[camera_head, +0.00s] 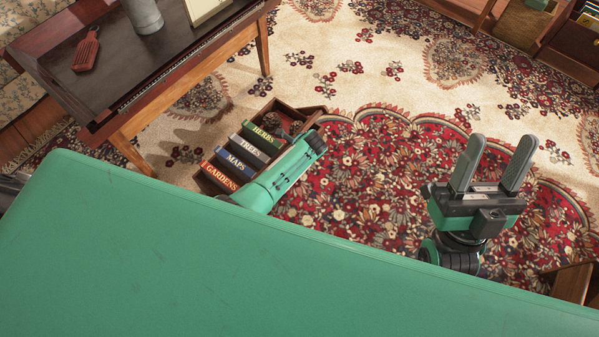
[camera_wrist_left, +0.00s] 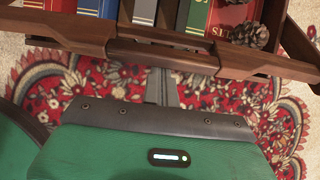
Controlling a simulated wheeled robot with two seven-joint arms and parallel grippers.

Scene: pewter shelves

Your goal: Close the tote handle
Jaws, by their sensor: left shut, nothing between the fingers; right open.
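The wooden tote (camera_head: 312,113) stands on the rug, holding several labelled books and pine cones. In the left wrist view, its near side crosses the top of the picture, with a wooden handle bar (camera_wrist_left: 165,57) along it. My left gripper (camera_wrist_left: 162,76) is shut and empty, its fingertips at or just below the bar; I cannot tell whether they touch. In the head view my left arm covers the tote's right side, and its fingers are hidden. My right gripper (camera_head: 492,165) is open and empty, well right of the tote, fingers pointing up.
A dark-topped wooden table (camera_head: 150,75) stands at the upper left, with a grey cylinder (camera_head: 143,15) and a red-brown paddle-shaped object (camera_head: 87,50) on it. Wooden shelves (camera_head: 570,50) stand at the upper right. The patterned rug (camera_head: 370,180) between the tote and my right gripper is clear.

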